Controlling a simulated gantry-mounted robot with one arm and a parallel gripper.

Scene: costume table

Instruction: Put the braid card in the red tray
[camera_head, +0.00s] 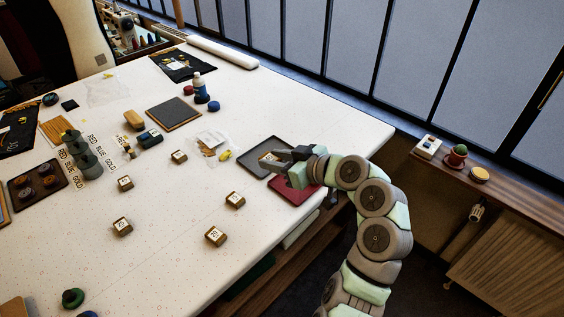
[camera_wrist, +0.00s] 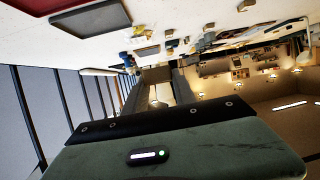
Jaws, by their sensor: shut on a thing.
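My gripper (camera_head: 275,157) reaches in from the right and is shut on a small tan and pale piece (camera_head: 268,157). I cannot read it, so I cannot tell whether it is the braid card. In the head view the piece appears over the dark tray; its height is unclear. The red tray (camera_head: 296,191) lies on the near side of the dark tray, at the table's right edge, partly covered by my arm. In the wrist view, my grey fingers (camera_wrist: 168,90) point away and the red tray (camera_wrist: 38,6) shows at the top left corner.
The dark tray (camera_head: 249,165) sits beside the red one. Several small labelled tan blocks, one of them a block (camera_head: 216,236), stand about the white table (camera_head: 170,260). A clear bag (camera_head: 210,144) lies left of the dark tray. A window wall runs behind.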

